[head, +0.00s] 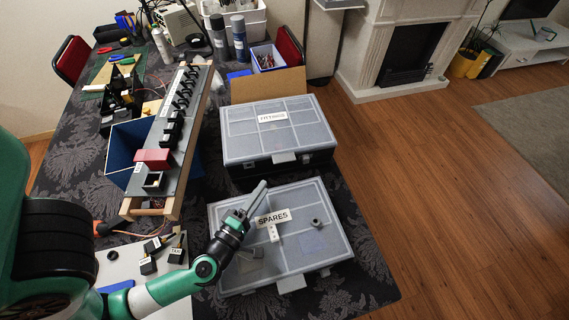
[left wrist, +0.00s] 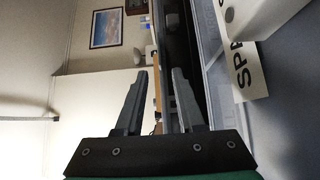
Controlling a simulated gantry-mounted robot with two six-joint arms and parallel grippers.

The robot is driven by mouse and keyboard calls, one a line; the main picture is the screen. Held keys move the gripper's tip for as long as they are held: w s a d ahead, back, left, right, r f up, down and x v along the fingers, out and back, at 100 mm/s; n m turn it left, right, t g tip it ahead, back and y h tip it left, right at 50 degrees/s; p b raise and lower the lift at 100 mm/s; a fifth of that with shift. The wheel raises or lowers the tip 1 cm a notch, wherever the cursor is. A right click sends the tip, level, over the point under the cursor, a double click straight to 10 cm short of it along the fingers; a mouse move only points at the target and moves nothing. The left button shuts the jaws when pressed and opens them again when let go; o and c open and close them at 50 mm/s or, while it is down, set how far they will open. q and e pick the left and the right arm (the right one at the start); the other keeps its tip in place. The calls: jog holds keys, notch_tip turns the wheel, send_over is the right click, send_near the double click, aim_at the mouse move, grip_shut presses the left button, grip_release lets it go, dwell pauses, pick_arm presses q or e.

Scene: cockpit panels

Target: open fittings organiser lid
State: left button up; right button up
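The fittings organiser (head: 309,137) is a dark case with a translucent grey lid. Its lid (head: 243,128) is down, carries a FITTINGS label (head: 272,117), and has a light latch (head: 284,157) on the near edge. My left gripper (head: 262,188) is above the spares organiser (head: 325,255), in front of the fittings organiser and apart from its latch. In the left wrist view the two fingers (left wrist: 159,73) stand apart with nothing between them. My right gripper is not in view.
The spares organiser's lid is down, with a white block (head: 273,233) and a grey ring-like part (head: 316,223) on it. A cardboard box (head: 268,86) stands behind the fittings organiser. A switch panel (head: 165,145) lies to the left. Open floor (head: 430,180) is right.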

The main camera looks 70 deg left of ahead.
aim_at(281, 162)
pick_arm(q)
jog(key=x, duration=1.1)
jog(key=shift+w+a+p, duration=0.1)
jog(key=shift+w+p, duration=0.2)
jog(key=shift+c, duration=0.3)
grip_shut()
dwell(0.6)
